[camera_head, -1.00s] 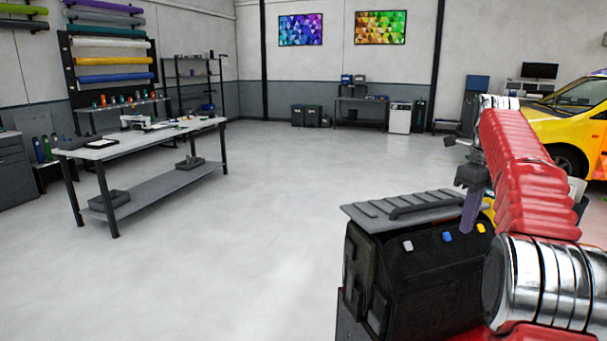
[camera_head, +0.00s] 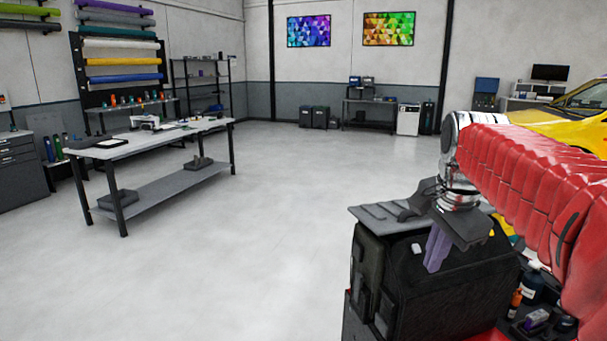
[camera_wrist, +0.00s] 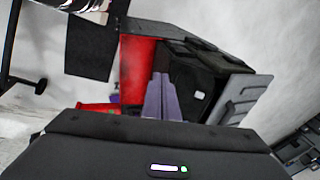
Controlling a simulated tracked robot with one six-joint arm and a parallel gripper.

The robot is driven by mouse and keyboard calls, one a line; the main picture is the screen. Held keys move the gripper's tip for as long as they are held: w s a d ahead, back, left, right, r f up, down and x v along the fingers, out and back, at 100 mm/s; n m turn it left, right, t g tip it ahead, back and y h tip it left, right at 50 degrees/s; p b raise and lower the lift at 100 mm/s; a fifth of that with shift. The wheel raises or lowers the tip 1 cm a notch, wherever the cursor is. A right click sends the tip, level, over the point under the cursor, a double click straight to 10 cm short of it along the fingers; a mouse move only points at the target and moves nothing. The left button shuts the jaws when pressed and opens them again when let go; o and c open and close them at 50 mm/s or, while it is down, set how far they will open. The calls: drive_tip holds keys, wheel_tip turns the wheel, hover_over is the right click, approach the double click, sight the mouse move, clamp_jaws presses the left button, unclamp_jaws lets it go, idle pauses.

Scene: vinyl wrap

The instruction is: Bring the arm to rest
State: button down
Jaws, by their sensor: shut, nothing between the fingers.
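My gripper (camera_head: 437,250) has purple fingers that are closed together with nothing between them. In the head view it points down in front of the black case with the grey ridged lid, at the lower right. My red-sleeved arm (camera_head: 520,175) is bent above it, with a silver wrist joint. In the wrist view the purple fingers (camera_wrist: 164,97) are side by side, in front of the black case (camera_wrist: 190,75) and a red surface. I cannot tell whether the fingertips touch the case.
A long workbench (camera_head: 160,145) with a lower shelf stands at the left. Open floor (camera_head: 270,230) lies between it and me. Small bottles and tools (camera_head: 535,310) sit on a red surface beside the case. A yellow car (camera_head: 570,125) is at the right.

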drive_tip(key=s+a+f+n+t, duration=0.1)
drive_tip(key=s+a+f+n, duration=0.3)
drive_tip(key=s+f+n, duration=0.2)
drive_tip(key=s+a+f+n+t, duration=0.1)
drive_tip(key=s+a+f+n, duration=0.3)
drive_tip(key=s+f+n, duration=0.3)
drive_tip(key=s+n, duration=0.1)
drive_tip(key=s, duration=0.2)
drive_tip(key=shift+s+a+f, duration=0.25)
drive_tip(key=shift+s+a, duration=0.05)
